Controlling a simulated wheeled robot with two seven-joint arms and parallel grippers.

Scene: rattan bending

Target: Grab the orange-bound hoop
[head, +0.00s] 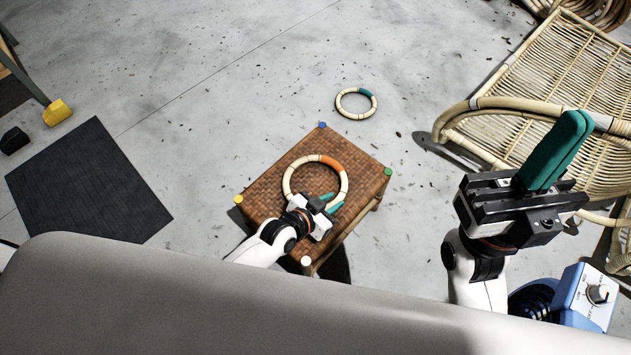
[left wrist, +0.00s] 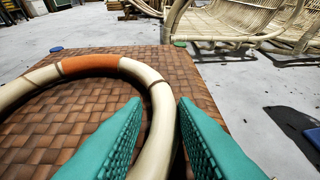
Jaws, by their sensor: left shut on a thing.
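The orange-bound hoop (head: 331,163), a cream ring with an orange wrapped section, lies on a brown woven stool (head: 262,190). It also shows in the left wrist view (left wrist: 92,65), its orange part at the far side. My left gripper (head: 332,204) is shut on the hoop's near right side. In the left wrist view, the pale tube passes between the teal fingers (left wrist: 160,105). My right gripper (head: 574,122) is raised at the right, away from the hoop, its teal fingers together with nothing seen between them.
A teal-bound hoop (head: 355,116) lies on the floor beyond the stool. A rattan chair (head: 560,75) stands at the right. A blue box with a knob (head: 587,297) is at the lower right. A dark mat (head: 88,180) lies at the left, near a yellow block (head: 57,112).

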